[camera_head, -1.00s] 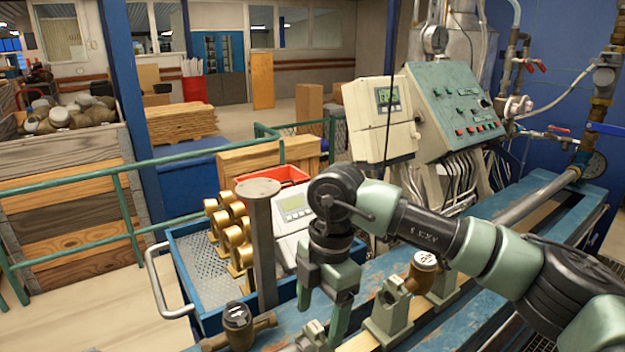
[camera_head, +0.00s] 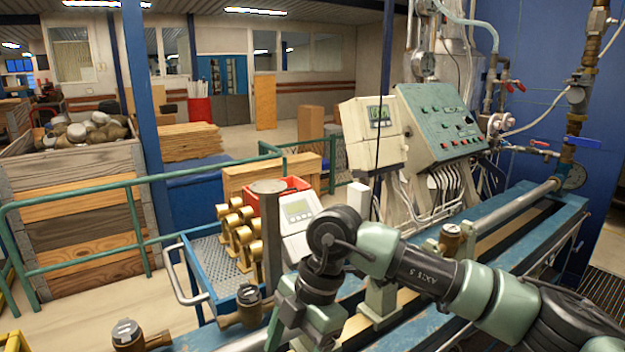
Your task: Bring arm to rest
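My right arm comes in from the lower right, across the front of the test bench (camera_head: 500,212). Its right gripper (camera_head: 297,334) points down near the bottom edge of the head view. Its two green fingers stand apart with nothing visible between them; the tips are at or beyond the picture's edge. It is in front of the bench rail, to the right of a brass water meter with a dark cap (camera_head: 248,300). My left arm and gripper are not in view.
A blue trolley (camera_head: 212,262) with several brass fittings (camera_head: 240,232) and a grey post (camera_head: 270,235) stands left of my arm. Another brass meter (camera_head: 450,238) sits farther along the bench. A control panel (camera_head: 440,122) stands behind. A green railing (camera_head: 90,188) runs at left.

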